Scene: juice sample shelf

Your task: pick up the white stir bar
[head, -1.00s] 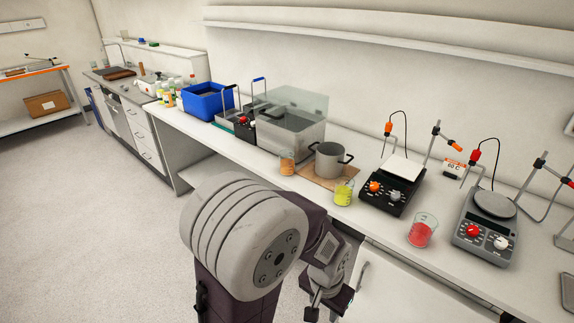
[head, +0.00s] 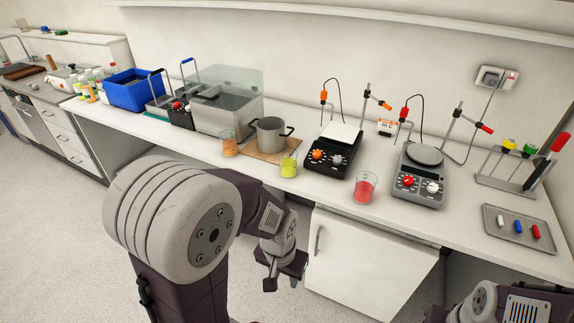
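The white stir bar (head: 501,221) lies in a shallow grey metal tray (head: 492,232) at the right end of the bench. A blue stir bar (head: 518,227) and a red stir bar (head: 536,232) lie beside it to the right. My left gripper (head: 283,281) hangs low in front of the bench, far to the left of the tray. Its fingers look apart with nothing between them. Part of my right arm shows at the bottom right corner, below the tray, but its gripper is out of view.
A grey stirrer hotplate (head: 420,180), a beaker of red liquid (head: 364,188) and a black hotplate (head: 331,155) stand left of the tray. A rack with coloured-handled tools (head: 512,180) stands behind it. The bench top between grey hotplate and tray is clear.

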